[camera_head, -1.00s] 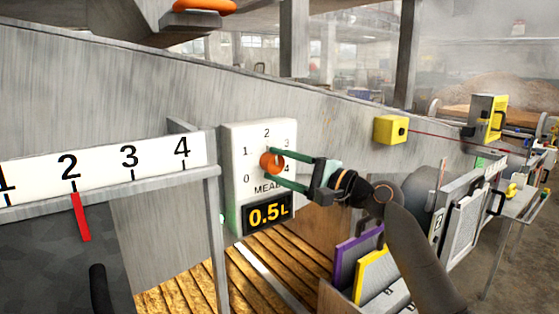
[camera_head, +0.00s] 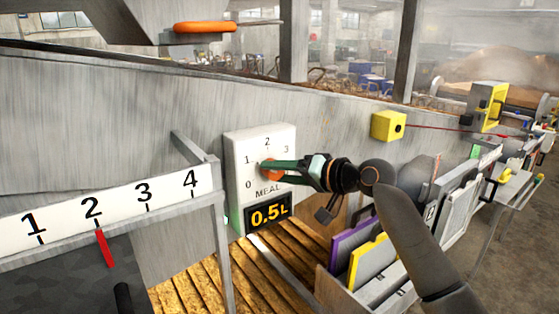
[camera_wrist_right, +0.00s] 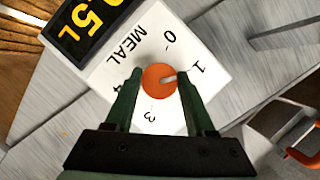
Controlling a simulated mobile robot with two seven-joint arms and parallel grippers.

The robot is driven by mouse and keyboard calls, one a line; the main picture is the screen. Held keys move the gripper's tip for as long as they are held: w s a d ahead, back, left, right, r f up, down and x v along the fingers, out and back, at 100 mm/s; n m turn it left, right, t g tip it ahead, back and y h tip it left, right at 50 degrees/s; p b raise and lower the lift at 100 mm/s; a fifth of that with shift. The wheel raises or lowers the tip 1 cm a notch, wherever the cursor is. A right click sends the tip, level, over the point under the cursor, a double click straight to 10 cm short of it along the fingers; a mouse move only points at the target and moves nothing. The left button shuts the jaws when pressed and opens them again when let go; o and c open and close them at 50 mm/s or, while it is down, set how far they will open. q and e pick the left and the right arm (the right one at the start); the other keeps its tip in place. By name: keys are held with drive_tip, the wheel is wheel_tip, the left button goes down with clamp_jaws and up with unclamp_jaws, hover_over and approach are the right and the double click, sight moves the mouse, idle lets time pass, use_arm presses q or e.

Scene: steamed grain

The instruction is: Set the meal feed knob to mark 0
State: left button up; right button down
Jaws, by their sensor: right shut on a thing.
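The orange meal feed knob (camera_head: 271,175) sits on a white panel (camera_head: 242,146) with marks 0 to 4, the word MEAL and a display (camera_head: 268,213) reading 0.5L. In the head view the fingers and wrist hide part of the knob and mark 4. My left gripper is not in view.
A white scale (camera_head: 119,205) numbered 1 to 4 with a red pointer (camera_head: 105,248) stands at left. A yellow box (camera_head: 388,125) is on the wall to the right. Purple and yellow framed panels (camera_head: 366,262) stand below my right arm. An orange handle (camera_head: 204,27) is overhead.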

drive_tip(key=shift+s+a+r+n+t+h+p, duration=0.1)
drive_tip(key=shift+n+t+h+p, duration=0.55)
drive_tip(key=shift+n+h+p, duration=1.1)
drive_tip(key=shift+n+t+h+p, duration=0.65)
drive_tip(key=shift+n+h+p, duration=0.2)
drive_tip(key=shift+n+p, duration=1.75)
drive_tip(key=shift+c, duration=1.3)
unclamp_jaws()
drive_tip(key=b+v, duration=0.1)
drive_tip(key=v, duration=1.1)
drive_tip(key=shift+s, duration=0.2)
